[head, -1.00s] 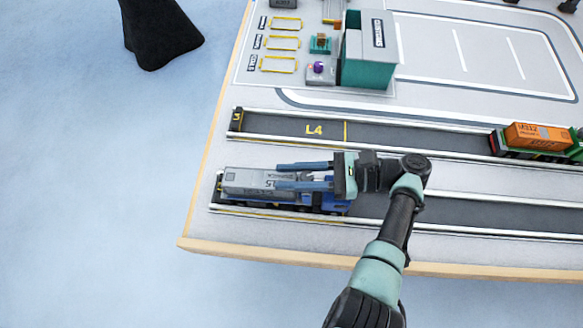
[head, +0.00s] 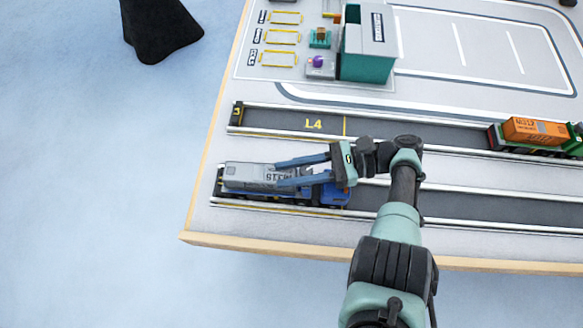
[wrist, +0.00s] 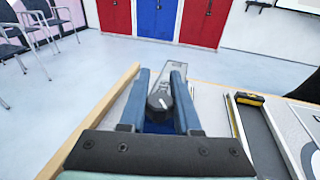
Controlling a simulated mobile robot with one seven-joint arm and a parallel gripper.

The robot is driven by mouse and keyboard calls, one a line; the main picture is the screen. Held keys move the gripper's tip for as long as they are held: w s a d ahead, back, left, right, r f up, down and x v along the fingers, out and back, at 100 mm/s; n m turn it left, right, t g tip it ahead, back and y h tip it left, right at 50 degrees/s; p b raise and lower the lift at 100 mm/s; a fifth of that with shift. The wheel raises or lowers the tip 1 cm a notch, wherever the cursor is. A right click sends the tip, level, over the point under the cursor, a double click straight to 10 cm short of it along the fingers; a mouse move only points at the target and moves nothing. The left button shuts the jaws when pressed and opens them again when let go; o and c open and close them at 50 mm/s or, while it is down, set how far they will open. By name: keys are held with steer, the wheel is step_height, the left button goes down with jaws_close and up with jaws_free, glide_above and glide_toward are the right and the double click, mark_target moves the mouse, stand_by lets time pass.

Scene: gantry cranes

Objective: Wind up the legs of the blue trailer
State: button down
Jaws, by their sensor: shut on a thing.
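The blue trailer (head: 228,194) stands in the near lane at the left with a grey container (head: 250,174) on it. A blue truck cab (head: 333,194) is at its right end. My gripper (head: 277,173) reaches over the container's right part from the right, its two blue fingers pointing left. In the wrist view my gripper (wrist: 161,78) has its fingers on either side of a dark round knob (wrist: 159,98) with a white mark. The gripper is shut on this knob. The trailer's legs are hidden, and so is most of the trailer's deck.
Lane L4 (head: 290,122) behind is empty at its left. An orange container (head: 537,130) on a green vehicle stands farther right. A teal building (head: 368,55) and a small purple knob (head: 317,61) are at the back. The wooden table edge (head: 300,255) runs close in front.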

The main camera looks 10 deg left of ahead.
steer(key=shift+s+a+f, duration=0.1)
steer(key=c, duration=0.6)
jaws_free()
steer(key=shift+b+v, duration=0.8)
steer(key=shift+v, duration=0.7)
steer(key=b+v, duration=0.2)
steer(key=b, duration=0.1)
steer(key=b+v, duration=0.2)
steer(key=b, duration=0.1)
steer(key=shift+d+f, duration=0.2)
steer(key=shift+f, duration=0.05)
steer(key=b+v, duration=0.4)
steer(key=b, duration=0.4)
steer(key=shift+w+d+r, duration=0.1)
steer(key=shift+w+d, duration=0.05)
steer(key=shift+w, duration=0.1)
steer(key=shift+d+r+b, duration=0.2)
steer(key=shift+d+b, duration=0.25)
steer(key=shift+b, duration=0.7)
steer(key=shift+r, duration=0.1)
